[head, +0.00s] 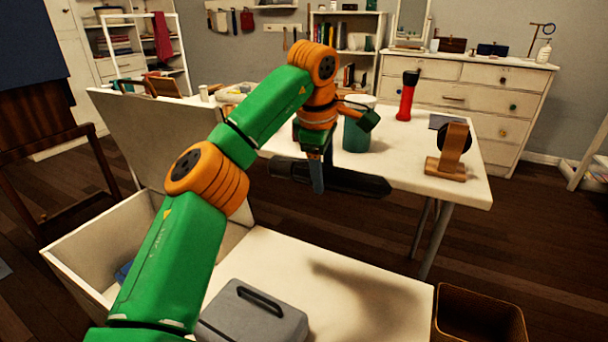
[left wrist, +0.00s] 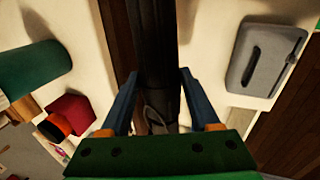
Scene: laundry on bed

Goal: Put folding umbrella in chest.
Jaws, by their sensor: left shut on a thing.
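The folding umbrella (head: 350,180) is long and black. My left gripper (head: 318,182) is shut on it and holds it level in the air, in front of the far table. In the left wrist view the umbrella (left wrist: 158,40) runs between the two blue fingers. The chest (head: 70,262) is a white box at the left with its lid (head: 165,130) raised. My left arm covers part of its opening, and the umbrella is to the right of it. My right gripper is not in view.
A grey case (head: 255,312) lies on the near white surface (head: 370,285). The far table (head: 465,188) bears a green cylinder (head: 357,135), a red flashlight (head: 406,100) and a wooden stand (head: 450,160). A brown bin (head: 480,300) stands at the lower right.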

